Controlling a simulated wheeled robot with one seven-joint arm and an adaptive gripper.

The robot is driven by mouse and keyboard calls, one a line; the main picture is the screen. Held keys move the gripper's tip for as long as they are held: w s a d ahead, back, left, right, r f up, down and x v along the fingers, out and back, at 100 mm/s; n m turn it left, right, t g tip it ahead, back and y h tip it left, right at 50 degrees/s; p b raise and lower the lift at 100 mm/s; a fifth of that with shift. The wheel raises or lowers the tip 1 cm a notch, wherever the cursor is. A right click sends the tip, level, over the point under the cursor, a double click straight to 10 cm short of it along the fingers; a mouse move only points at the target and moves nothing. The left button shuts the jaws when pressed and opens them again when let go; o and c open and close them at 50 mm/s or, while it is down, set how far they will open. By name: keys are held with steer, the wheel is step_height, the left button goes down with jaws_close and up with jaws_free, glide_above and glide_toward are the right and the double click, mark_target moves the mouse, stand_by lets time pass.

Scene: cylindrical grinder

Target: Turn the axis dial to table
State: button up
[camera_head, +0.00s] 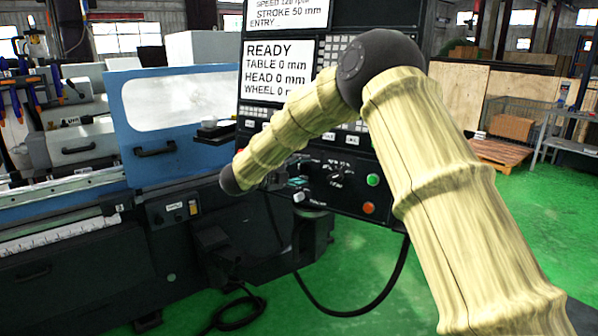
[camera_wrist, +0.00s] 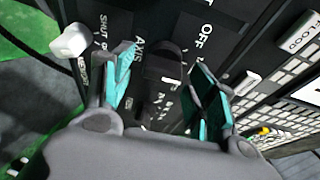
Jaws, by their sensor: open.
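The control panel (camera_head: 345,190) stands upright with its screen reading READY, TABLE 0 mm, HEAD 0 mm. In the wrist view a black dial (camera_wrist: 163,62) sits on the panel beside the printed word AXIS. My gripper (camera_wrist: 163,74) is open, with its teal-padded fingers on either side of the dial. I cannot tell whether either finger touches it. Small labels below the dial are too blurred to read, so its setting is unclear. In the head view my gripper (camera_head: 298,183) is small and partly hidden at the panel's lower left.
A white switch knob (camera_wrist: 72,41) sits left of the fingers, near the words SHUT OFF. Rows of keys (camera_wrist: 285,90) lie to the right. A green button (camera_head: 373,180) and an orange button (camera_head: 368,208) are on the panel's right. The blue grinder door (camera_head: 165,150) stands left.

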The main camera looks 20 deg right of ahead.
steer(key=v, duration=1.2)
steer(key=shift+f, duration=0.1)
step_height(320, 180, down, 21)
steer(key=s+d+n+t+y, duration=0.2)
steer(key=d+n+t+y, duration=0.15)
steer(key=n, duration=0.65)
steer(key=s+f+n+y, duration=0.3)
steer(key=s+f+n, duration=0.25)
steer(key=f, duration=0.45)
steer(key=s+f+n+y, duration=0.35)
steer(key=s+f, duration=0.35)
steer(key=f, duration=0.3)
steer(key=s+d+f+n+g+y, duration=0.1)
steer(key=s+f+n+g, duration=0.2)
steer(key=s+f, duration=0.55)
steer(key=s+f+n+g+y, duration=0.2)
steer(key=s+f+n, duration=0.15)
steer(key=s, duration=0.95)
steer(key=s+f+n+g, duration=0.1)
steer(key=s+n+g, duration=0.1)
steer(key=s, duration=0.9)
steer(key=s+d+f+n+g+y, duration=0.1)
steer(key=s+f+n+g, duration=0.1)
steer(key=s, duration=0.9)
steer(key=shift+d+g+y, duration=0.3)
steer(key=shift+g, duration=0.45)
